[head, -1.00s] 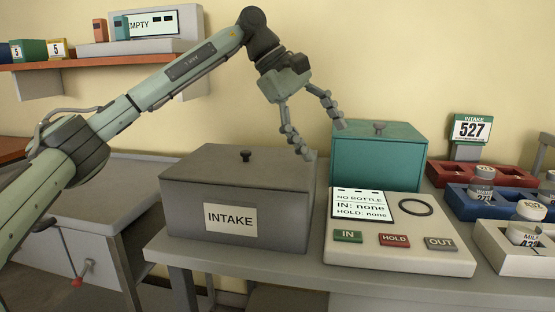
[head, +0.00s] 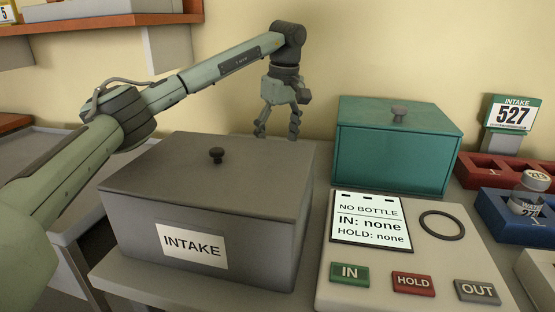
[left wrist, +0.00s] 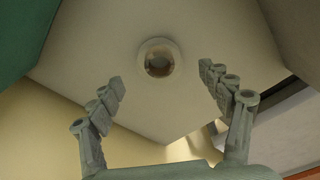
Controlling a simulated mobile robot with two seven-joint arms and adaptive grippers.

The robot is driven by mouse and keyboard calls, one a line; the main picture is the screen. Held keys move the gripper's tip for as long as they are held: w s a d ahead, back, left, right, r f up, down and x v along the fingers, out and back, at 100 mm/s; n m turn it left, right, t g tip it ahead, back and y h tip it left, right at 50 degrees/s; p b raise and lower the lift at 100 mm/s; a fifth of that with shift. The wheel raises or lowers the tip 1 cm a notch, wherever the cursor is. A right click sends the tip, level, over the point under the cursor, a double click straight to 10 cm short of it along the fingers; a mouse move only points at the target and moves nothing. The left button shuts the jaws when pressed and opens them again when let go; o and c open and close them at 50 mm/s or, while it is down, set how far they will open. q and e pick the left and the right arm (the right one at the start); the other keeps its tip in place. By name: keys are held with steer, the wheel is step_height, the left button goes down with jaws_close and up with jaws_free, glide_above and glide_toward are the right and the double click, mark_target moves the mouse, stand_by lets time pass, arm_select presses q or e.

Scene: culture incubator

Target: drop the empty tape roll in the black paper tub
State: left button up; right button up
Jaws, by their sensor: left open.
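My left gripper (head: 278,131) is open and empty, pointing down behind the gap between the grey INTAKE box and the teal box. In the left wrist view its two fingers (left wrist: 160,82) are spread wide. Beyond them a small round thing (left wrist: 158,58) with a pale rim and brownish middle lies on the grey surface; it may be the tape roll, but I cannot tell for sure. It is apart from the fingers. The head view does not show it. No black paper tub shows in either view. My right gripper is not in view.
The lidded grey INTAKE box (head: 205,225) and lidded teal box (head: 395,150) flank the gap. A console (head: 480,262) with IN, HOLD and OUT buttons is in front of the teal box. Red (head: 490,170) and blue (head: 490,208) racks stand at right. A shelf (head: 90,22) hangs upper left.

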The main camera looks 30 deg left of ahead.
arm_select(q)
step_height(320, 180, down, 4)
steer(key=shift+a+r, duration=0.15)
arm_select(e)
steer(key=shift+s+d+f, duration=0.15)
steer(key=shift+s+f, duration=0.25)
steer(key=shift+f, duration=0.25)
arm_select(q)
steer(key=shift+w, duration=0.1)
steer(key=c, duration=1.2)
